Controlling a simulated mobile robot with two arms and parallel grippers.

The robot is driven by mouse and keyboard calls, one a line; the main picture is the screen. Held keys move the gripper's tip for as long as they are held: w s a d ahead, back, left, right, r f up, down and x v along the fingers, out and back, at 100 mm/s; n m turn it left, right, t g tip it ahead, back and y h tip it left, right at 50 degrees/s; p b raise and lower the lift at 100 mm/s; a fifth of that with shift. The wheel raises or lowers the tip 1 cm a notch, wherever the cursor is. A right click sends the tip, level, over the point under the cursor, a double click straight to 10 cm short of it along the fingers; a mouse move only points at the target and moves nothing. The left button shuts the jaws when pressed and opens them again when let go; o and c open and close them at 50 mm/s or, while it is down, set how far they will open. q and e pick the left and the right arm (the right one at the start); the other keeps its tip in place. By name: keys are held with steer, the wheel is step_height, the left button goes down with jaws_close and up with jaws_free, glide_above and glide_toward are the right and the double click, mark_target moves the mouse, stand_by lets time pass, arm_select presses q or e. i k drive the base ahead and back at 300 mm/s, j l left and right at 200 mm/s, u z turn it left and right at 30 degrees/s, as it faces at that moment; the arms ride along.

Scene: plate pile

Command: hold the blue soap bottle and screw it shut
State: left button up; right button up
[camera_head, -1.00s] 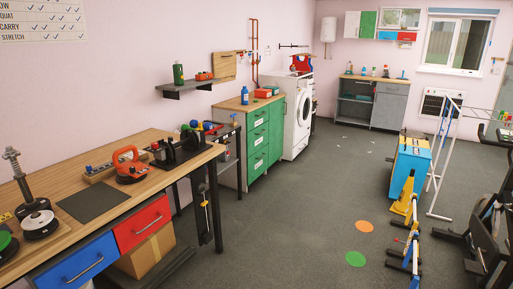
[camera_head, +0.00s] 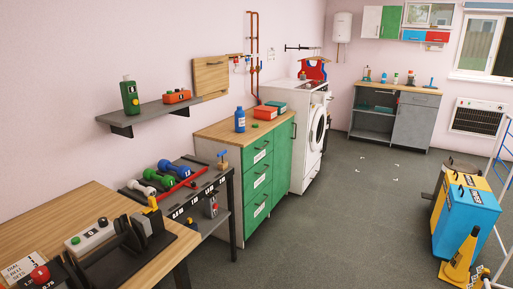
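A blue bottle (camera_head: 240,120) stands upright on the wooden top of the green-drawer cabinet (camera_head: 222,130), near its left part. A small green round thing (camera_head: 254,125), possibly a cap, lies on the top to the right of the bottle. The bottle's top looks pale, and I cannot tell whether it is closed. Neither of my grippers is in view.
A dumbbell rack (camera_head: 190,198) and a wooden workbench (camera_head: 60,215) stand left of and before the cabinet. A wall shelf (camera_head: 150,117) hangs above. Red and teal boxes (camera_head: 265,112) sit behind the bottle. Open grey floor (camera_head: 330,220) lies to the cabinet's right.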

mark_target(239, 113)
steer(key=i, duration=1.85)
steer(key=i+l, duration=0.15)
steer(key=l, duration=0.15)
steer(key=i+l+u, duration=0.1)
steer(key=l, duration=0.2)
steer(key=i+l+u, duration=0.1)
steer(key=l, duration=0.2)
steer(key=i+l, duration=0.15)
steer(key=l, duration=0.2)
